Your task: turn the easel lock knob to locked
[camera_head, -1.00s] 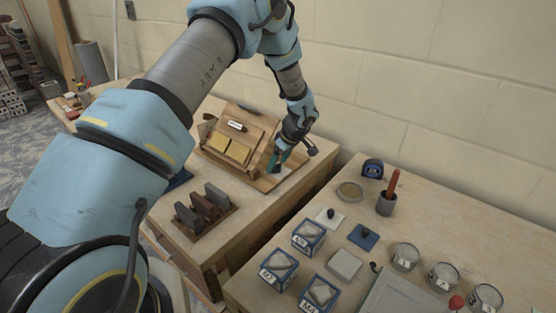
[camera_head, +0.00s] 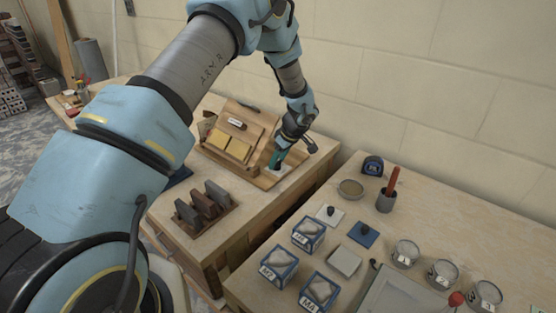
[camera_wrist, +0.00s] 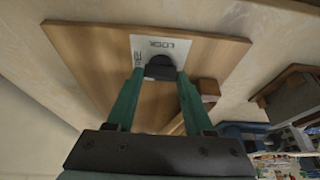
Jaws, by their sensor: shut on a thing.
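The easel lock knob (camera_wrist: 160,66) is a dark knob on a white label plate (camera_wrist: 158,45) in the wrist view. The plate is fixed to a wooden board (camera_wrist: 90,50) and carries printed lettering that includes "LOCK". My gripper (camera_wrist: 158,78) has its green fingers on both sides of the knob and is shut on it. In the head view my gripper (camera_head: 275,160) is low at the right side of the wooden easel (camera_head: 238,130). The knob itself is hidden there by the gripper. I cannot read the knob's exact angle.
Yellow pads (camera_head: 238,149) lie on the easel. A rack of dark blocks (camera_head: 203,207) stands in front of it. A second table on the right holds several labelled tubs (camera_head: 308,236), glass jars (camera_head: 405,255) and a cup (camera_head: 386,202). A gap separates the tables.

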